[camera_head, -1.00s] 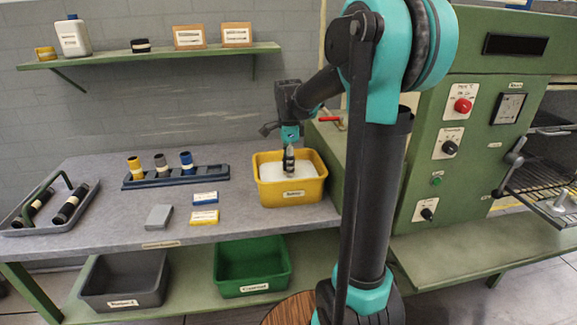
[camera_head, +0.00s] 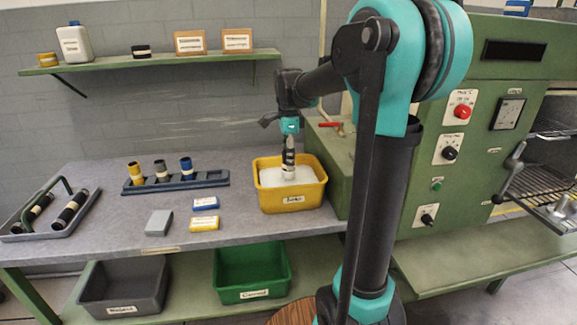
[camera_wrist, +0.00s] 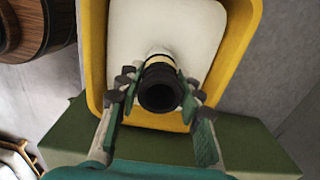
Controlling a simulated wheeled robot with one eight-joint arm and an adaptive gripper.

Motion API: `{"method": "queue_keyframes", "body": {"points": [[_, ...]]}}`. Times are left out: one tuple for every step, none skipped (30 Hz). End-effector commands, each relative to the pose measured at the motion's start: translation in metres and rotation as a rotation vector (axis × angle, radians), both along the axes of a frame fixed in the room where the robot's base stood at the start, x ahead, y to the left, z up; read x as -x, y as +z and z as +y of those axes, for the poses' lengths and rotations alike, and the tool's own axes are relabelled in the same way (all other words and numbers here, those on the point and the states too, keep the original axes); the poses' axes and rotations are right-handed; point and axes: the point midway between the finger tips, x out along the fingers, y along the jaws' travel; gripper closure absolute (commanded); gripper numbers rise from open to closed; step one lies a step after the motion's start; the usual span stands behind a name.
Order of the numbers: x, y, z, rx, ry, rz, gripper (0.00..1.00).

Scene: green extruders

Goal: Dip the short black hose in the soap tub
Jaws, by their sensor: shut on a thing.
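My gripper (camera_head: 289,138) points down over the yellow soap tub (camera_head: 292,202), which stands at the right end of the bench. It is shut on a short black hose (camera_head: 288,158) with a pale band, held upright. In the wrist view the hose's round open end (camera_wrist: 161,93) faces the camera between the two fingers (camera_wrist: 160,100), above the white soap (camera_wrist: 175,25) and the tub's yellow rim (camera_wrist: 98,50). I cannot tell whether the hose's lower end touches the soap.
Left of the tub is a blue rack (camera_head: 205,180) with three upright pieces. A grey handled tray (camera_head: 55,232) with black hoses sits far left. Blue, yellow and grey blocks (camera_head: 159,222) lie in front. The green machine (camera_head: 462,130) stands close on the right.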

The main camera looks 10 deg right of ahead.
Motion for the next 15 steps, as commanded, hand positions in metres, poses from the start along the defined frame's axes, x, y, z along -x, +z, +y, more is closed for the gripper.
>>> {"method": "queue_keyframes", "body": {"points": [[0.000,0.005,0.000,0.000,0.000,0.000,1.00],[0.000,0.007,0.000,0.000,0.000,0.000,1.00],[0.000,0.011,0.000,0.000,0.000,0.000,1.00],[0.000,0.014,0.000,0.000,0.000,0.000,1.00],[0.000,0.017,0.000,0.000,0.000,0.000,1.00],[0.000,0.020,0.000,0.000,0.000,0.000,1.00],[0.000,0.023,0.000,0.000,0.000,0.000,1.00],[0.000,0.026,0.000,0.000,0.000,0.000,1.00],[0.000,0.029,0.000,0.000,0.000,0.000,1.00],[0.000,0.032,0.000,0.000,0.000,0.000,1.00],[0.000,0.035,0.000,0.000,0.000,0.000,1.00],[0.000,0.038,0.000,0.000,0.000,0.000,1.00],[0.000,0.041,0.000,0.000,0.000,0.000,1.00],[0.000,0.043,0.000,0.000,0.000,0.000,1.00],[0.000,0.047,0.000,0.000,0.000,0.000,1.00]]}}
